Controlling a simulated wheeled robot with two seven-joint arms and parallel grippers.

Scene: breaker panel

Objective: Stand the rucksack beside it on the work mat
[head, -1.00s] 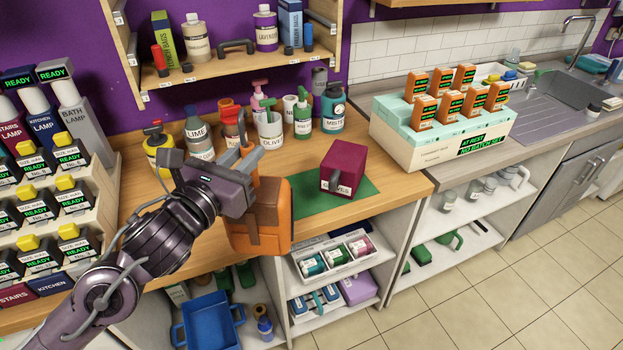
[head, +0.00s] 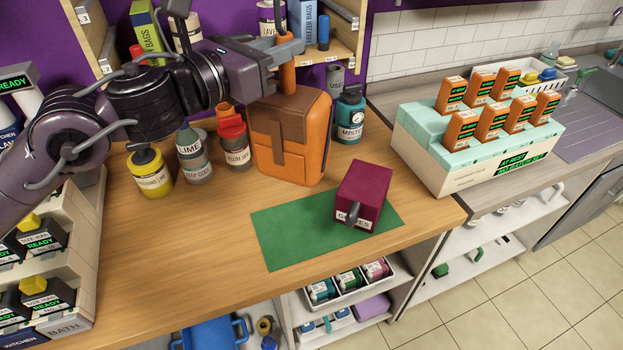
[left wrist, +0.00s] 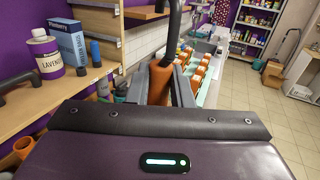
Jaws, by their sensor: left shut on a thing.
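The orange rucksack (head: 318,130) with a brown flap hangs upright from my left gripper (head: 287,52), which is shut on its top handle. In the left wrist view the orange handle (left wrist: 160,82) sits between the fingers. The rucksack is behind the green work mat (head: 280,238), in front of the bottle row; I cannot tell whether its base touches the worktop. A maroon box labelled GLOVES (head: 366,190) stands on the mat's right part. The mat's left part is bare. My right gripper is not in view.
A wall shelf (head: 345,30) is close behind my gripper. A rack of orange packs (head: 470,150) stands right. The front-left worktop is clear.

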